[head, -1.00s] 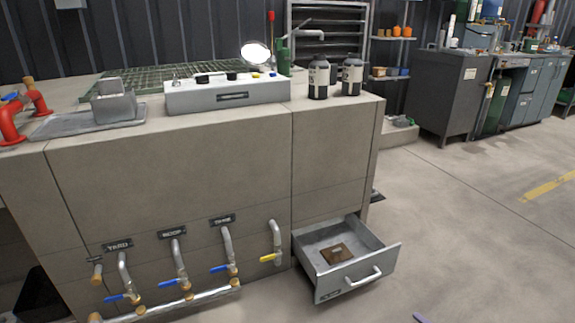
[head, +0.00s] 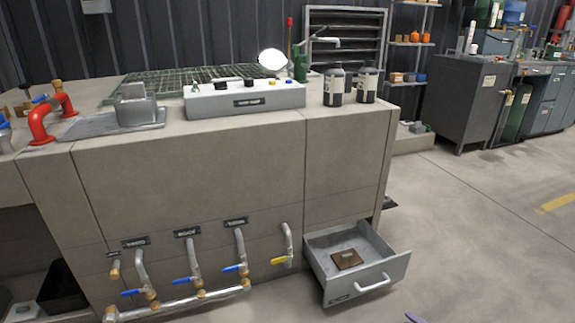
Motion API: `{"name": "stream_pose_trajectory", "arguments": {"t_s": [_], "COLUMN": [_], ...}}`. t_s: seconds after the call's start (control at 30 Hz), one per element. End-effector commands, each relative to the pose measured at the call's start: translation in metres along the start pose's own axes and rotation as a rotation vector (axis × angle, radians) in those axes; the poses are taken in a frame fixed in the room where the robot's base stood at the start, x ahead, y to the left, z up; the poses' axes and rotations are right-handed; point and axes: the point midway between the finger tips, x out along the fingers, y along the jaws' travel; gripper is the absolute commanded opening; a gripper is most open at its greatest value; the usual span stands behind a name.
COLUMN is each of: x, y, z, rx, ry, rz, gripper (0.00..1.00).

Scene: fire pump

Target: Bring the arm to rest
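No part that I can clearly tell as my arm or my gripper shows in the head view, so its pose and whether it holds anything are hidden. A small purple piece (head: 413,317) shows at the bottom edge, and I cannot tell what it is. The grey drawer (head: 366,281) at the lower right of the cabinet (head: 190,175) stands open. A small brown item (head: 347,259) lies inside it.
Blue-handled valves (head: 192,280) and a yellow-handled valve (head: 280,260) stick out from the cabinet front. A white control box (head: 245,101) and two dark bottles (head: 334,88) stand on top. The floor (head: 480,240) to the right is clear.

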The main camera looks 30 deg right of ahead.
Motion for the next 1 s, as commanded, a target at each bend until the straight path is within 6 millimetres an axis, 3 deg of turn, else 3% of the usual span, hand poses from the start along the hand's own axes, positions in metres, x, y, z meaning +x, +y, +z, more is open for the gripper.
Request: {"name": "stream_pose_trajectory", "arguments": {"t_s": [0.47, 0.7, 1.0], "x": [0.104, 0.145, 0.181], "y": [-0.068, -0.094, -0.119], "z": [0.088, 0.148, 0.233], "rx": [-0.034, -0.057, -0.097], "ry": [-0.248, -0.387, -0.572], "rz": [0.006, 0.028, 0.077], "gripper": [0.33, 0.33, 0.33]}}
